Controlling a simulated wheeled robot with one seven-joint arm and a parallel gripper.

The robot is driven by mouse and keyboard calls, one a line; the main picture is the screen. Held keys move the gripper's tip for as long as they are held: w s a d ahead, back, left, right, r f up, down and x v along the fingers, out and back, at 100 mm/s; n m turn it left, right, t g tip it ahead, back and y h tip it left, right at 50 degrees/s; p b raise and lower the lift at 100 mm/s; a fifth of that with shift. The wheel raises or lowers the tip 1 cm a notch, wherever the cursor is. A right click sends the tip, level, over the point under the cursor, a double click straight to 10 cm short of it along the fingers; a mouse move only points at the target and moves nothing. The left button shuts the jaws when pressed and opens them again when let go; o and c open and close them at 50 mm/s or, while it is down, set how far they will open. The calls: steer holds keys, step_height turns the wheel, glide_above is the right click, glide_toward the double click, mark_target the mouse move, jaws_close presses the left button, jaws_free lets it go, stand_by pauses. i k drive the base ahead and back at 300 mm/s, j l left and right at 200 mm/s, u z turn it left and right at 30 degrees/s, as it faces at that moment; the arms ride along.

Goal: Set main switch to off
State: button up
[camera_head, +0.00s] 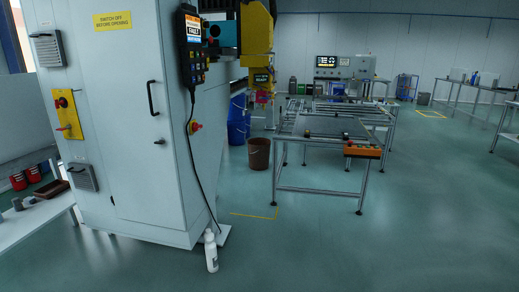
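A yellow plate (68,116) is fixed to the left side face of a tall white cabinet (130,110). A yellow label (112,21) on the cabinet front reads "SWITCH OFF BEFORE OPENING". The cabinet door is closed. My gripper does not show in this view.
A control pendant (191,45) hangs on the cabinet, its cable running down. A white bottle (211,252) stands on the floor by the cabinet's base. The floor in front is clear; a frame table (325,180) stands behind.

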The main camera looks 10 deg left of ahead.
mark_target(196, 128)
steer(key=i, duration=1.95)
steer(key=i+u, duration=0.2)
steer(key=i, duration=0.3)
steer(key=i+l+u, duration=0.25)
steer(key=i, duration=0.3)
steer(key=i+l+u, duration=0.2)
steer(key=i, duration=0.3)
